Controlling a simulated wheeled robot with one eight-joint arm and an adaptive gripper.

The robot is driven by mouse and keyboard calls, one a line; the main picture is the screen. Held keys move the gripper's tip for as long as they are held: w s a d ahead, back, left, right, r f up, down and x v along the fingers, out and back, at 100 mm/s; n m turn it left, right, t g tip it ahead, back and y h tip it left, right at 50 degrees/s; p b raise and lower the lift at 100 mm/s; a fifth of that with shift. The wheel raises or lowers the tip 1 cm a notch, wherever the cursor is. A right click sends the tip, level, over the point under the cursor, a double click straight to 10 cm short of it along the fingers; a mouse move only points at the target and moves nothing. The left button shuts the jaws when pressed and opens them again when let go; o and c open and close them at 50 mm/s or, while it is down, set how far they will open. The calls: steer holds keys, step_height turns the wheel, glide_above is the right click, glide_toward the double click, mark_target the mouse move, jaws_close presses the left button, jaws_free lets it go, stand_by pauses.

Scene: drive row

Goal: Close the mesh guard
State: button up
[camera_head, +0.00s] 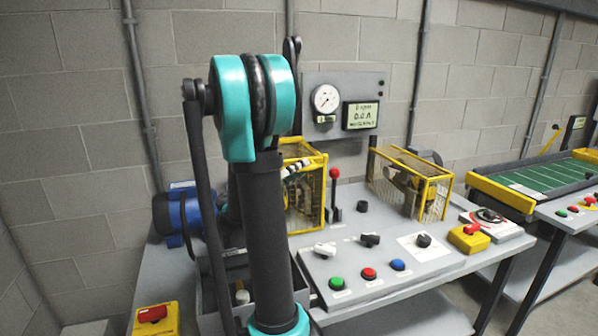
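Two yellow-framed mesh guards stand on the grey bench. The left mesh guard (321,192) is partly hidden behind my arm, with a black-and-white part showing near its top. The right mesh guard (398,192) stands around a dark machine part, with its yellow end frame toward the right. I cannot tell from here which parts of either guard are open or shut. My arm, with a teal joint and dark links, rises in front of the left guard. My gripper is not in view.
A sloped panel (400,285) holds green, red and blue buttons and knobs. A red-handled lever (335,190) stands between the guards. A blue motor (177,212) is at left. Red-on-yellow switches (468,238) sit on the bench. A gauge and display (360,116) stand behind. Another bench is at right.

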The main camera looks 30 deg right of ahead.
steer(key=v, duration=1.2)
stand_by(0.3)
